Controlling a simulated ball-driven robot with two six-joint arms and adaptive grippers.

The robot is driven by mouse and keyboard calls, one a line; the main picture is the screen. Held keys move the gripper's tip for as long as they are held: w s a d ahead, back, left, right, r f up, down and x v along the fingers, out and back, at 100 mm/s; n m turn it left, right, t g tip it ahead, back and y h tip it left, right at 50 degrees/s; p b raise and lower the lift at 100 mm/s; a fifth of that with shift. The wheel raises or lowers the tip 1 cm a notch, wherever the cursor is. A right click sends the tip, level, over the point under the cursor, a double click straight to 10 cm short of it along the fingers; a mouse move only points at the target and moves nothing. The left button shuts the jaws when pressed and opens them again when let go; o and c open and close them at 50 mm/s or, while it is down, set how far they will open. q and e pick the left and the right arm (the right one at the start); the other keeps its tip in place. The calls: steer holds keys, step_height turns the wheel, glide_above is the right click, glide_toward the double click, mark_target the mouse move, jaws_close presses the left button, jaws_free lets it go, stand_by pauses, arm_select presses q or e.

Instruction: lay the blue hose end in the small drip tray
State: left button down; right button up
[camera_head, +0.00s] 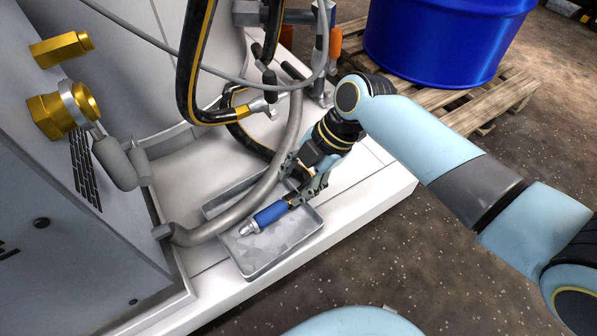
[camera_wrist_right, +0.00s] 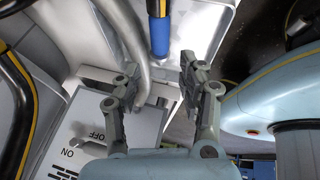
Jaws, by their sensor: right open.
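The blue hose end (camera_head: 269,214), with a bare metal tip, lies inside the outline of the small grey drip tray (camera_head: 282,252), tip toward the left. Whether it rests fully on the tray floor I cannot tell. My right gripper (camera_head: 304,192) is open at the hose end's rear, partly hiding it and the hose behind. In the right wrist view the blue hose end (camera_wrist_right: 160,36) lies ahead of the open fingers (camera_wrist_right: 155,76), apparently clear of them. My left gripper is not in view.
A grey curved pipe (camera_head: 222,222) crosses over the tray's left part. Black-and-yellow hoses (camera_head: 190,75) hang behind. The grey cabinet (camera_head: 85,220) with brass fittings stands left. A blue drum (camera_head: 445,40) sits on a wooden pallet (camera_head: 480,107) at the back right. An ON/OFF panel (camera_wrist_right: 112,112) shows in the wrist view.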

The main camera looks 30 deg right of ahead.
steer(key=shift+d+r, duration=0.1)
steer(key=shift+r, duration=0.15)
steer(key=s+d+r+m+t+h, duration=0.1)
steer(key=s+d+r+m+h, duration=0.1)
steer(key=s+m, duration=0.6)
steer(key=s+d+r+m+t+h, duration=0.1)
steer(key=s+d+r+m+h, duration=0.2)
steer(key=s+r+m, duration=0.4)
steer(key=s+d+m, duration=0.1)
steer(key=s+m, duration=0.1)
steer(key=m, duration=0.2)
steer(key=shift+s+d+r, duration=0.15)
steer(key=shift+s+r, duration=0.05)
steer(key=shift+r, duration=0.05)
